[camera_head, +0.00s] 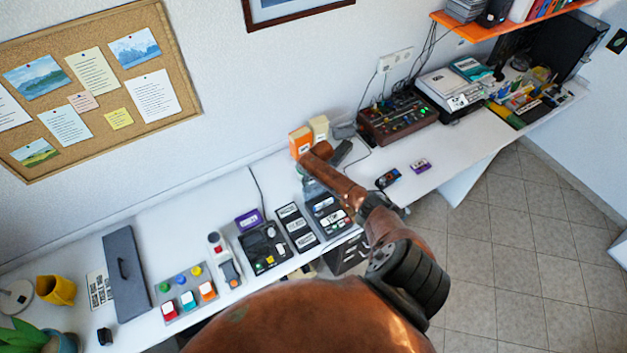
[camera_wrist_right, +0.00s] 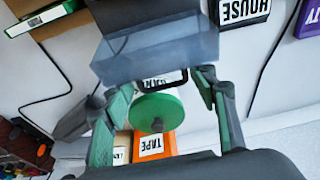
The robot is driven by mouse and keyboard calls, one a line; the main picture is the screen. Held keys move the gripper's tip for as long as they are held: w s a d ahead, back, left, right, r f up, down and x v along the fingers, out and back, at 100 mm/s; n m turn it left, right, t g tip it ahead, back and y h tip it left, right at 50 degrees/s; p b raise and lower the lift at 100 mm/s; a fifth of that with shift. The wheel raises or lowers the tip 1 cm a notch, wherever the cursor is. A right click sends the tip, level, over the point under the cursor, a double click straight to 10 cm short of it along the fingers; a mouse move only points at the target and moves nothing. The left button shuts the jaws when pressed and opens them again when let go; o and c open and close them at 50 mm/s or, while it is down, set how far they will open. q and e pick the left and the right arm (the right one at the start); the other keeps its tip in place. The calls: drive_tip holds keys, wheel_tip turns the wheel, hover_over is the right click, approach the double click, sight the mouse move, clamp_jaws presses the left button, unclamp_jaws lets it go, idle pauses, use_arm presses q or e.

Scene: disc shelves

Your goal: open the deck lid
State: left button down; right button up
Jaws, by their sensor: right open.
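The deck's translucent blue-grey lid (camera_wrist_right: 155,52) shows at the top of the right wrist view, with a dark loop handle (camera_wrist_right: 148,88) at its near edge. A green disc (camera_wrist_right: 158,112) with a dark hub shows below the handle. My right gripper (camera_wrist_right: 165,84) is open, with its two green-padded fingers on either side of the handle and disc. I cannot tell whether they touch. In the head view a small part of the lid (camera_head: 311,187) shows beside my right arm, which hides most of the deck. The left gripper is not in view.
An orange TAPE box (camera_head: 300,142) stands close behind, against the wall. Black label racks (camera_head: 297,227) and a button panel (camera_head: 187,291) lie to the left. A brown control box (camera_head: 398,117) stands to the right. The white desk is bare in patches between them.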

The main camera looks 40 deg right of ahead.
sight(317, 184)
drive_tip(key=v, duration=1.2)
